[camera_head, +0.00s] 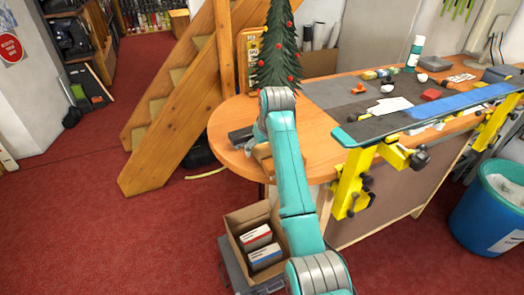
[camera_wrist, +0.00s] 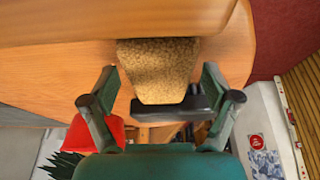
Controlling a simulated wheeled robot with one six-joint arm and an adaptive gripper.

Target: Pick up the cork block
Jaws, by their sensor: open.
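The cork block (camera_wrist: 158,68) is a speckled tan block on the orange-brown round table end in the wrist view. It shows between and just above the two fingers of my gripper (camera_wrist: 160,78). The fingers are spread, one to each side of the block, with a visible gap on both sides; I cannot tell how far they are above or around it. A dark block (camera_wrist: 178,107) sits close to the cork's lower edge in the wrist view. In the head view my teal arm reaches over the round table end and hides most of the gripper and cork.
A blurred wooden piece (camera_wrist: 110,22) crosses the top of the wrist view. In the head view, a small decorated tree (camera_head: 277,50) stands behind the arm, and a dark object (camera_head: 241,135) lies left of it. A cardboard box (camera_head: 246,220) stands below the table; yellow clamps (camera_head: 352,182) are at right.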

